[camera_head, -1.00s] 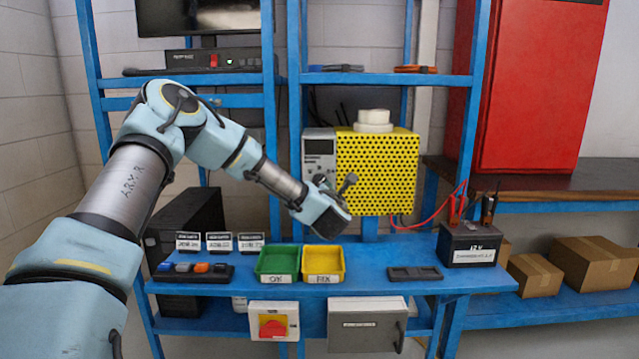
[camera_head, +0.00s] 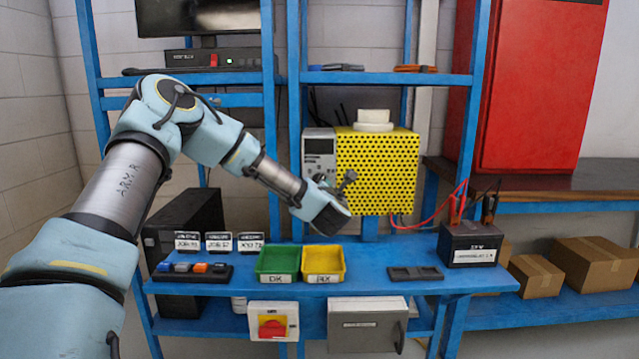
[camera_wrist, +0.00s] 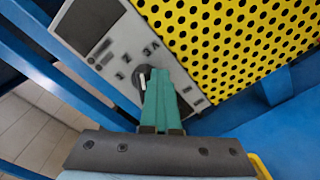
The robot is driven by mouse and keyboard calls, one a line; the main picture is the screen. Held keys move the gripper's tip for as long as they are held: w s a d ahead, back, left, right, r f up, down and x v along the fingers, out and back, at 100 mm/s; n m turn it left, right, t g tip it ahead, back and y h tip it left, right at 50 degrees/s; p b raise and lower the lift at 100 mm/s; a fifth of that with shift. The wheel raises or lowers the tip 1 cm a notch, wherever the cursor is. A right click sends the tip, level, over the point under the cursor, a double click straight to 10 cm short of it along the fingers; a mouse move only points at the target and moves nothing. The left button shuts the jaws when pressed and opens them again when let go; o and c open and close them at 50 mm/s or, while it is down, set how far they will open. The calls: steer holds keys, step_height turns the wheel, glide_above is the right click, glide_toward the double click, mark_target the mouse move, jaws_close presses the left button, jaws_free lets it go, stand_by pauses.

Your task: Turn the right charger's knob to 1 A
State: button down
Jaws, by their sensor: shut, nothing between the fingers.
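In the wrist view the grey panel (camera_wrist: 128,45) shows tilted, with a dark display and small printed marks. A round dark knob (camera_wrist: 141,77) with a light pointer sits on it, partly hidden behind my fingers. My gripper (camera_wrist: 160,80) is shut and empty, its teal fingertips over or right at the knob; I cannot tell if they touch. In the head view my gripper's wrist end (camera_head: 325,212) hides the lower panel. The knob's setting is unreadable.
A green bin (camera_head: 277,278) and a yellow bin (camera_head: 323,279) stand on the bench below my gripper. A black battery (camera_head: 472,245) with red and black clamps is at right. A white roll (camera_head: 374,118) lies on the charger. Blue shelf posts flank the arm.

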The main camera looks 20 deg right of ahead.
mark_target(318, 170)
steer(key=shift+w+a+r+b, duration=0.1)
steer(key=shift+w+r+b, duration=0.15)
steer(key=shift+r, duration=0.5)
steer(key=shift+w+a+r+b, duration=0.15)
steer(key=shift+w+r, duration=0.2)
steer(key=shift+r, duration=0.4)
steer(key=shift+w+a+r+t+b, duration=0.2)
steer(key=shift+a+t+b, duration=0.1)
steer(key=shift+b, duration=0.1)
steer(key=shift+w+a+f+b, duration=0.15)
steer(key=shift+w+a+b, duration=0.25)
steer(key=shift+a+b, duration=0.55)
stand_by(1.6)
steer(key=shift+s+d+b, duration=0.25)
steer(key=shift+d+b, duration=0.15)
steer(key=shift+d, duration=0.05)
steer(key=shift+s, duration=0.2)
steer(key=b+v, duration=0.1)
steer(key=v, duration=0.6)
steer(key=shift+s+f+b, duration=0.25)
steer(key=shift+s+b, duration=0.1)
steer(key=shift+b, duration=0.05)
